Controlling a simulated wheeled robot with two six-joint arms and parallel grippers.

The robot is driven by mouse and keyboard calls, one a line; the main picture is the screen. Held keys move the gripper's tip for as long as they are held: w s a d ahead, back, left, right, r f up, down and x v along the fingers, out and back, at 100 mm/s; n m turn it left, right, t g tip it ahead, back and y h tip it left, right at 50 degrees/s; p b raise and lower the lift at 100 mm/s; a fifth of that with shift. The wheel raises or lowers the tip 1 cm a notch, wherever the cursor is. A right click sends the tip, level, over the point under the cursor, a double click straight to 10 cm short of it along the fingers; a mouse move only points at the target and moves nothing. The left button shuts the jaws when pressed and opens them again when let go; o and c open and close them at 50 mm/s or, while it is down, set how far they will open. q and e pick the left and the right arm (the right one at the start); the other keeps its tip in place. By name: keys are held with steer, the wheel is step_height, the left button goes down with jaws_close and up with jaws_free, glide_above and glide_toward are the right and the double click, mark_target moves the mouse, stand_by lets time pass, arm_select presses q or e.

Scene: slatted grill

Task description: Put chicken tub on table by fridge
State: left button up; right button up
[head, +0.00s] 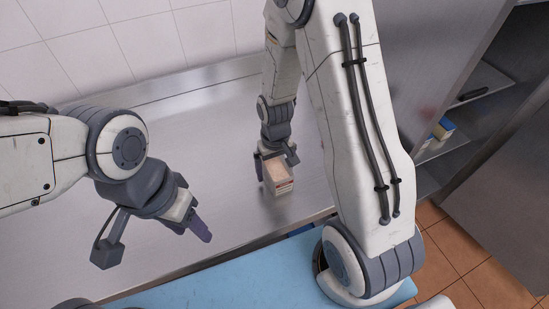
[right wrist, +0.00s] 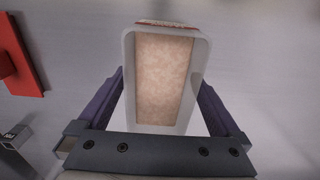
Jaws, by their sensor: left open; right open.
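The chicken tub (head: 279,176), a white tub with a pinkish top, stands on the metal table (head: 220,110) near its front edge. My right gripper (head: 276,170) is over the tub with its fingers on either side. In the right wrist view the tub (right wrist: 164,80) lies between the open purple fingers (right wrist: 162,105); I cannot tell whether they touch it. My left gripper (head: 200,228) hangs empty and open over the table, left of the tub. The fridge (head: 430,60) is at the right, with its shelves showing.
A blue and yellow box (head: 443,128) is on a fridge shelf. The right wrist view shows a red object (right wrist: 18,55) at the left. My right arm hides part of the table and fridge. Tiled floor (head: 480,270) is at lower right.

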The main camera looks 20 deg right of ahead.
mark_target(275, 177)
step_height(275, 177, up, 11)
steer(key=b, duration=0.1)
steer(key=s+a+r+n, duration=0.3)
steer(key=s+a, duration=0.3)
steer(key=s, duration=0.3)
steer(key=s+a+r+n+y, duration=0.1)
steer(key=s+a+r+n, duration=0.2)
steer(key=s+a, duration=0.3)
steer(key=s+n, duration=0.1)
steer(key=s, duration=0.2)
steer(key=shift+a+r, duration=0.3)
steer(key=shift+a, duration=0.05)
